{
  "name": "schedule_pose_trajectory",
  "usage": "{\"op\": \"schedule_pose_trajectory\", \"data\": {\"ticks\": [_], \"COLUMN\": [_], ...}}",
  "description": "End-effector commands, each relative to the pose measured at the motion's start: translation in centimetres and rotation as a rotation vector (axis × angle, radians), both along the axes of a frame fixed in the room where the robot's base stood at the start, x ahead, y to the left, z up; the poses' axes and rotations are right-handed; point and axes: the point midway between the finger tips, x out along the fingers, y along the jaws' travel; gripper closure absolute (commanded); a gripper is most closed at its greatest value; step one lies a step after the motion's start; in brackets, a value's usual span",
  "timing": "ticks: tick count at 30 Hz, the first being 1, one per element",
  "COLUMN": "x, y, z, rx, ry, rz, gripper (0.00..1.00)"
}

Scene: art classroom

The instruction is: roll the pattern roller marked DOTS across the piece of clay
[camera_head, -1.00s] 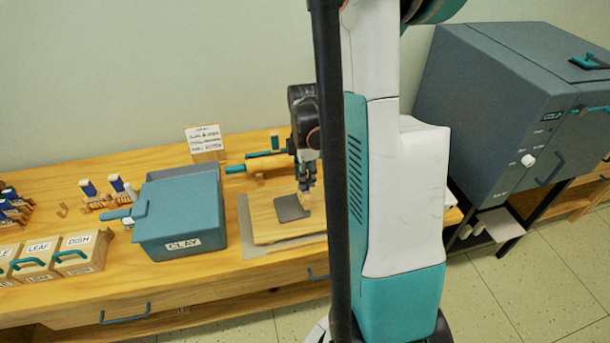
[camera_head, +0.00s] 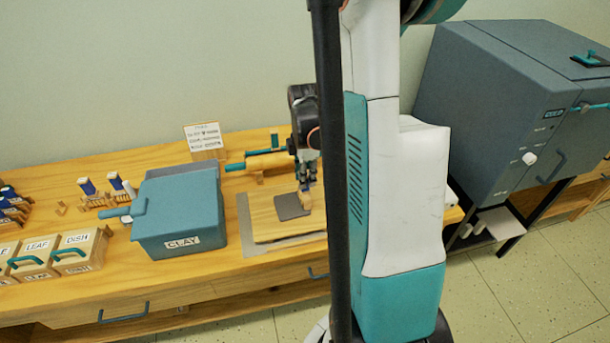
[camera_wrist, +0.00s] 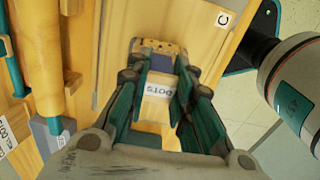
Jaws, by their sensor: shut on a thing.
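My gripper (camera_head: 306,178) is shut on the pattern roller (camera_wrist: 158,92), whose white label reads DOTS in the wrist view. The roller has a pale wooden body, a dark blue part between my fingers and a dotted wooden end (camera_wrist: 158,46). In the head view the roller (camera_head: 304,200) points down at the right edge of the clay (camera_head: 290,207), a flat grey square on a wooden board (camera_head: 268,233). I cannot tell whether the roller touches the clay. The clay is not clearly visible in the wrist view, where my gripper covers the middle.
A teal-handled rolling pin (camera_head: 264,163) lies behind the board. A blue CLAY box (camera_head: 178,215) stands to the left, with stamp boxes (camera_head: 82,250) and other rollers (camera_head: 88,187) beyond. A sign (camera_head: 204,138) stands at the back. A kiln (camera_head: 510,115) stands at the right.

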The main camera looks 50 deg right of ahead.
Motion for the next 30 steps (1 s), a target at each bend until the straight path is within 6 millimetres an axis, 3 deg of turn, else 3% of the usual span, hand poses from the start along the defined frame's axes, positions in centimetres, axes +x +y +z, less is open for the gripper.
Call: {"op": "schedule_pose_trajectory", "data": {"ticks": [16, 30], "x": [-0.4, 0.3], "y": [-0.6, 0.5], "z": [0.1, -0.2], "rx": [0.000, 0.000], "ry": [0.000, 0.000], "rz": [0.000, 0.001], "gripper": [1.00, 1.00]}}
